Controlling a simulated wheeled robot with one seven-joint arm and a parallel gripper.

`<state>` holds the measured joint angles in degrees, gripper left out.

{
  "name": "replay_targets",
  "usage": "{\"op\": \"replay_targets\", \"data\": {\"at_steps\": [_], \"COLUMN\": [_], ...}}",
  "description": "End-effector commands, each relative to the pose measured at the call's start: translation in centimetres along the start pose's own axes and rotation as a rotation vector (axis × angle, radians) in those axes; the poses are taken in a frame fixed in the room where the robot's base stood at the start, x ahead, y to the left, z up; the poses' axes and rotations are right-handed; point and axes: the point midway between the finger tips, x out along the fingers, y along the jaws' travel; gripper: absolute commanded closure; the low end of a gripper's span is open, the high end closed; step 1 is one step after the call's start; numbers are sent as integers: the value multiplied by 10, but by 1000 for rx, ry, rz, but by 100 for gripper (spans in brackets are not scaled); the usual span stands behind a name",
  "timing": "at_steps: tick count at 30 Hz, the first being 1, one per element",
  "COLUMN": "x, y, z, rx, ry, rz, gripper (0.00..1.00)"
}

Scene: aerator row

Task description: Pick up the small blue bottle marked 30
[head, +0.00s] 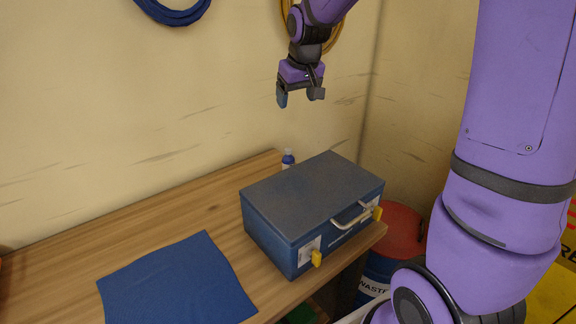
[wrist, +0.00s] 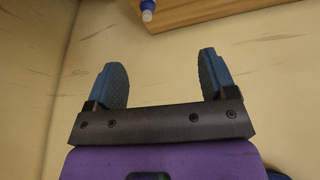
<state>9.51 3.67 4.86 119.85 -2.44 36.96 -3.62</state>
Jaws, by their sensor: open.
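A small blue bottle (head: 288,160) with a whitish cap stands on the wooden table near its back edge, behind the case. Its lower part is hidden by the case, and no number can be read. The bottle also shows at the top edge of the wrist view (wrist: 148,9), partly cut off. My gripper (head: 300,98) is open and empty, well above the bottle and against the wall in the head view. Its two blue fingertips show apart in the wrist view (wrist: 163,78), with nothing between them.
A closed dark blue case (head: 315,195) with yellow latches stands at the table's right end, right in front of the bottle. A blue cloth (head: 178,283) lies on the wooden table (head: 140,225). A red-lidded waste bin (head: 399,232) stands beyond the right end.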

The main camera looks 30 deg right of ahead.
Motion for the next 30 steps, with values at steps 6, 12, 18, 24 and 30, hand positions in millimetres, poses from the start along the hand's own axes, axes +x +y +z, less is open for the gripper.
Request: {"op": "replay_targets", "data": {"at_steps": [6,12,18,24,30], "x": [86,163,214,237,267], "y": [19,35,46,48,47], "z": [-42,-66,-74,-75,-73], "rx": [4,11,18,21,21], "ry": [-36,-56,-66,-69,-70], "rz": [-14,-31,-43,-48,-48], "gripper": [22,22,22,22,22]}}
